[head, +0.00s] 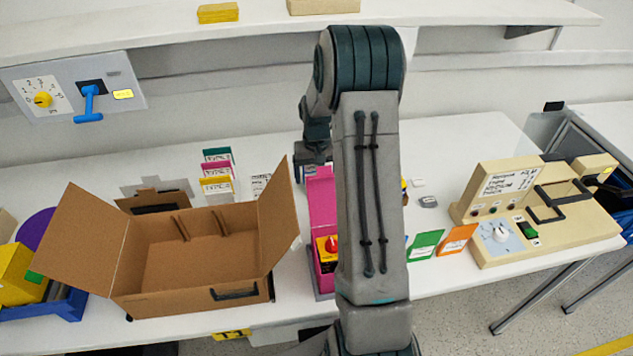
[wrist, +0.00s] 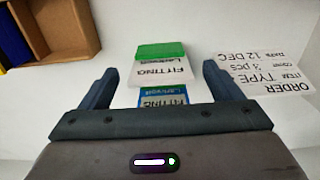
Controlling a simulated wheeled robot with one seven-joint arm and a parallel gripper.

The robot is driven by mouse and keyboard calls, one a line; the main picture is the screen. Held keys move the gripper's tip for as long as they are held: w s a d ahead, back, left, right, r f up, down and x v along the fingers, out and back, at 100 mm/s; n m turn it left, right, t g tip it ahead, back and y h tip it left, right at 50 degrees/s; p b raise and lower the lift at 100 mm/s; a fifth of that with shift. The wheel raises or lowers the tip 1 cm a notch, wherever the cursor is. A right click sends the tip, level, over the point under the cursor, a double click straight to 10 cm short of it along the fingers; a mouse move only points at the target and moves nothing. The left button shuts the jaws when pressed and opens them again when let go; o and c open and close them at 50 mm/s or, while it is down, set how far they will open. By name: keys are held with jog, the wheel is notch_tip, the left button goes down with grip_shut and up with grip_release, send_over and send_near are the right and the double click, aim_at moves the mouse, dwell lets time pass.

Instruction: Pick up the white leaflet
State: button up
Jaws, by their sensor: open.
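In the wrist view, a white leaflet (wrist: 162,71) printed "FITTING" lies ahead of my gripper (wrist: 160,72), between the fingers in the picture. A green block or band (wrist: 160,50) adjoins its far edge; I cannot tell whether they are one piece. A blue leaflet (wrist: 163,97) with similar print shows nearer, partly hidden by the gripper body. My gripper is open, one finger on each side of the leaflets, with nothing visibly held. Its height above them is unclear. In the head view my arm hides most of the gripper and this leaflet.
A white order sheet (wrist: 270,72) lies right of the leaflets, and a brown compartment box (wrist: 82,25) stands at upper left. In the head view, an open cardboard box (head: 190,262) is left of my arm; a beige machine (head: 555,228) and green leaflet (head: 425,245) are right.

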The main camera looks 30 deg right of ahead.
jog(key=shift+f, duration=0.1)
jog(key=c, duration=1)
jog(key=shift+c, duration=0.2)
